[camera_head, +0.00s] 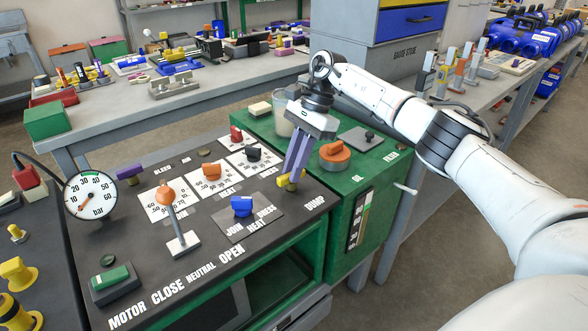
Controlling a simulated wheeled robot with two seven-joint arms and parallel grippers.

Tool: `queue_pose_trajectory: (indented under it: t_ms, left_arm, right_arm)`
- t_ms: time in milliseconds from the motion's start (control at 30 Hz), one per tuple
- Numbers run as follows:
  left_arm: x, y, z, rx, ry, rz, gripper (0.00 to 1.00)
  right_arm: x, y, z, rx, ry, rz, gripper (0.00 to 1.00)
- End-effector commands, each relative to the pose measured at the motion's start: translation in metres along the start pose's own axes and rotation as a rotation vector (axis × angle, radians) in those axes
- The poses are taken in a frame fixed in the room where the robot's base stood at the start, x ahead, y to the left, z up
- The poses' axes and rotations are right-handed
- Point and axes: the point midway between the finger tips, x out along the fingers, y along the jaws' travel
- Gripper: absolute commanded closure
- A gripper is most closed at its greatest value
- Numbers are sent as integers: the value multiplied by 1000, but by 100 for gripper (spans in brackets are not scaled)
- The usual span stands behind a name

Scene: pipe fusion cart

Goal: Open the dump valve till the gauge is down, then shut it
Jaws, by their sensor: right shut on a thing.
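The round white gauge (90,195), marked in bar, stands at the panel's left. Its red needle points to the lower left, near the low end of the scale. My left gripper is out of view.
The panel also holds an orange-knobbed lever (172,215), a blue knob (241,206), a green motor button (110,279) and a purple handle (130,172) near BLEED. An orange cap (335,152) sits on the green tank, right of my gripper.

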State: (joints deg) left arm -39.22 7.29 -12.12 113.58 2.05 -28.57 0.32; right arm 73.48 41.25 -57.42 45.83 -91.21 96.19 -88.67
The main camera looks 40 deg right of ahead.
Motion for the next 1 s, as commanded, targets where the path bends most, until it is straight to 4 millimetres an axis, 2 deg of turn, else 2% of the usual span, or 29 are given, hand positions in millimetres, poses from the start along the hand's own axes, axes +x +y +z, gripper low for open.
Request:
queue_pose_trajectory:
  t_ms: [300, 700, 733, 833, 1000]
  left_arm:
    - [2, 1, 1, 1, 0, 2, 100]
    - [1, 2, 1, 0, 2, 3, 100]
    - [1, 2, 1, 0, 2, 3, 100]
    - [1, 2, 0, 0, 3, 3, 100]
    - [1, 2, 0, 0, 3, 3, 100]
  right_arm:
    - [-1, -1, 0, -69, 1, 25, 100]
    - [-1, -1, 0, -76, 2, 28, 100]
    - [-1, -1, 0, -76, 2, 28, 84]
    - [-1, -1, 0, -75, 2, 28, 68]
    - [-1, -1, 0, -74, 2, 29, 67]
